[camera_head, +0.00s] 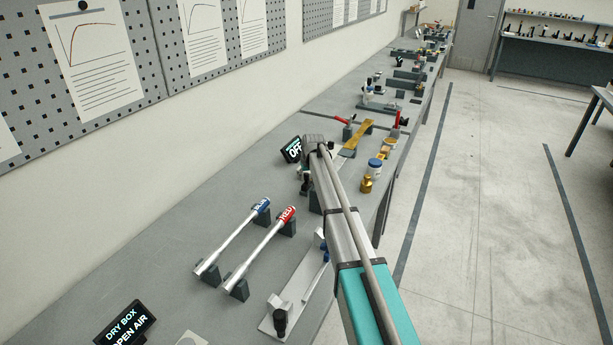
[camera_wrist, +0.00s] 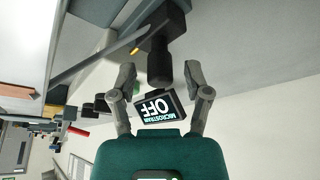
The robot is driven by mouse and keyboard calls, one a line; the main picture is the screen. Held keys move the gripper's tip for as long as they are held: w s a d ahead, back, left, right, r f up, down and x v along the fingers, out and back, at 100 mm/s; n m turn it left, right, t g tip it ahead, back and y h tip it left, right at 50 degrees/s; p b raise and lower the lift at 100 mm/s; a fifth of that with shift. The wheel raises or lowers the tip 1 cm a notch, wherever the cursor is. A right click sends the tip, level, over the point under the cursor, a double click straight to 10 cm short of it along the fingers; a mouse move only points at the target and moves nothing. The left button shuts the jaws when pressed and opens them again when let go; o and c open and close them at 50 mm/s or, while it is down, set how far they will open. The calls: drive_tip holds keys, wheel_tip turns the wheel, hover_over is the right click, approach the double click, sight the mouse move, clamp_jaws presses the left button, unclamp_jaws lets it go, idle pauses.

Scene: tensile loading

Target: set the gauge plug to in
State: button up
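A small black display (camera_wrist: 158,108) reading "MICROSTRAIN OFF" shows upside down in the wrist view, just in front of my gripper's palm. In the head view the display (camera_head: 292,150) reads "OFF", partly hidden by my arm. A dark cylindrical piece (camera_wrist: 160,66), which may be the gauge plug, extends from a dark block (camera_wrist: 163,25) in the wrist view. My gripper (camera_wrist: 160,75) is open, with one finger on each side of this cylinder in the picture. Gaps show on both sides, so I see no contact. In the head view my arm hides the plug area.
Blue and red torque-wrench-like rods (camera_head: 238,233) lie on dark stands on the bench. A grey fixture (camera_head: 292,300) is nearer. A brass weight (camera_head: 366,184) and a blue-lidded jar (camera_head: 374,166) stand right of my arm. A "DRY BOX OPEN AIR" display (camera_head: 125,325) is at the lower left.

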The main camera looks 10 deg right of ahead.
clamp_jaws()
drive_tip(key=shift+w+d, duration=0.55)
drive_tip(key=shift+w, duration=0.25)
drive_tip(key=shift+w+d, duration=0.5)
drive_tip(key=shift+w, duration=0.25)
drive_tip(key=shift+o, duration=0.9)
unclamp_jaws()
drive_tip(key=shift+s, duration=0.2)
